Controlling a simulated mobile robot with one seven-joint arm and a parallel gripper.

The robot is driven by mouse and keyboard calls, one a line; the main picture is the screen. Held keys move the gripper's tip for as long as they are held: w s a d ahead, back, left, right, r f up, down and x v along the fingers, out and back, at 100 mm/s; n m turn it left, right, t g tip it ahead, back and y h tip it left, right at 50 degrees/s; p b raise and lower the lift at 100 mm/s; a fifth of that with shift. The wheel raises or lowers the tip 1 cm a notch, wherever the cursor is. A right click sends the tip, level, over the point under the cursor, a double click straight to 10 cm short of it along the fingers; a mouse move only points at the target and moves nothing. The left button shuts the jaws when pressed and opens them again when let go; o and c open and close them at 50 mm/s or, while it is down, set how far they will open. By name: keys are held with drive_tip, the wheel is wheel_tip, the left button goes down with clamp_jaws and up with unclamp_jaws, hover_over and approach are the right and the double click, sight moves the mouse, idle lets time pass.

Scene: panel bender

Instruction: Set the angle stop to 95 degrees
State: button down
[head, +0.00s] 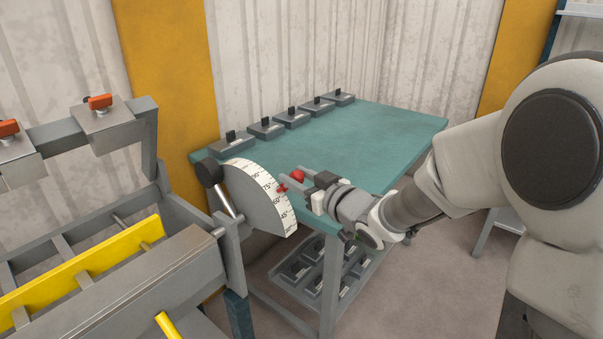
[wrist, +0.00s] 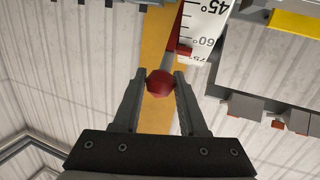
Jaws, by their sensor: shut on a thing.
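The angle stop is a grey half-disc (head: 255,203) with a white degree scale (head: 272,196) on its rim, at the side of the bender. A red pointer (head: 282,188) sits at the scale between about 60 and 75; the exact reading is too small to tell. The pointer also shows in the wrist view (wrist: 183,51), near the 60 mark. The stop's red knob (head: 298,175) is between the fingers of my gripper (head: 291,177). In the wrist view the fingers (wrist: 160,76) are shut on both sides of the knob (wrist: 160,84).
A black-knobbed lever (head: 208,173) stands just left of the dial. The bender frame (head: 190,205) fills the left. Behind is a teal table (head: 375,140) with several grey blocks (head: 291,118) along its back edge and a lower shelf of parts. The table's middle is clear.

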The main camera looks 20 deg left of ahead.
drive_tip(key=a+r+h+p, duration=0.1)
drive_tip(key=p, duration=0.2)
drive_tip(key=w+a+r+g+h+p, duration=0.1)
drive_tip(key=a+r+p, duration=0.1)
drive_tip(key=p, duration=0.1)
drive_tip(key=a+r+g+p, duration=0.1)
drive_tip(key=p, duration=0.2)
drive_tip(key=shift+w+a+r+n+h, duration=0.15)
drive_tip(key=shift+w+a+n+h, duration=0.2)
drive_tip(key=shift+w+n+h, duration=0.05)
drive_tip(key=shift+w+a+r+h+p, duration=0.1)
drive_tip(key=shift+w+a+h+p, duration=0.25)
drive_tip(key=shift+a+p, duration=0.25)
drive_tip(key=shift+w+a+r+p, duration=0.1)
drive_tip(key=shift+w+a+p, duration=0.15)
drive_tip(key=shift+a, duration=0.3)
drive_tip(key=shift+w+a+r+p, duration=0.1)
drive_tip(key=shift+a+p, duration=0.1)
drive_tip(key=shift+a, duration=0.3)
drive_tip(key=shift+c, duration=2.3)
unclamp_jaws()
drive_tip(key=shift+d, duration=0.1)
